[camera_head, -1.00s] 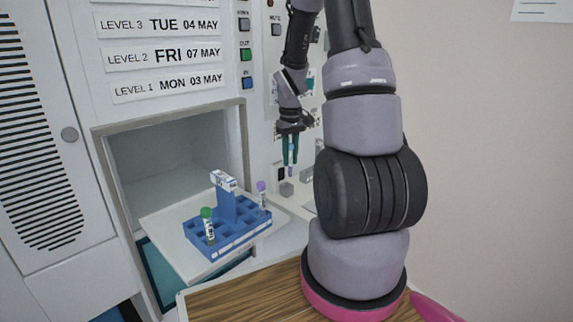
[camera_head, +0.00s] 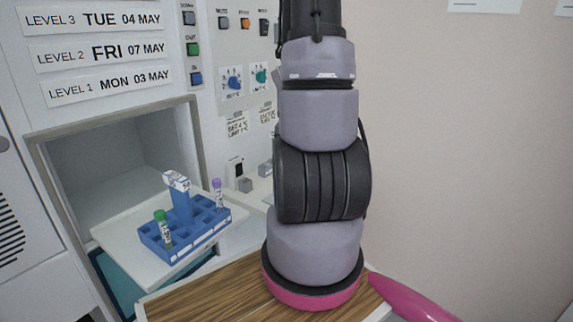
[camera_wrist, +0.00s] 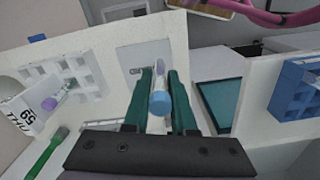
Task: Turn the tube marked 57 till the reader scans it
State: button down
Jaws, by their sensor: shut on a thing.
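My gripper (camera_wrist: 160,74) shows in the wrist view with its green fingers shut on a tube (camera_wrist: 159,103) with a light blue cap. The cap faces the camera and the pale body runs away between the fingers. No number can be read on this tube, so I cannot tell if it is marked 57. Just beyond the fingertips is a grey plate with a small dark mark (camera_wrist: 135,71) on a white surface; I cannot tell if it is the reader. In the head view my gripper and the tube are hidden behind my arm.
A blue rack (camera_head: 180,246) on a pale tray holds a green-capped tube (camera_head: 163,229) and a purple-capped tube (camera_head: 218,192). In the wrist view a white rack (camera_wrist: 92,82) with a tag and a purple-capped tube stands left. A wooden surface (camera_head: 215,290) lies in front.

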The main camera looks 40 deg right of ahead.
jog(key=shift+w, duration=0.1)
jog(key=w+a+r+m, duration=0.1)
jog(key=w+a+m, duration=0.15)
jog(key=w, duration=0.65)
jog(key=m, duration=0.4)
send_near(243, 160)
jog(key=s+a+f, duration=0.1)
jog(key=s+f, duration=0.2)
jog(key=shift+n, duration=0.25)
jog(key=shift+a+f, duration=0.15)
jog(key=shift+f, duration=2)
jog(key=shift+f, duration=0.65)
jog(key=shift+f, duration=0.3)
jog(key=shift+f, duration=0.15)
jog(key=shift+r, duration=1.1)
jog(key=shift+f, duration=0.55)
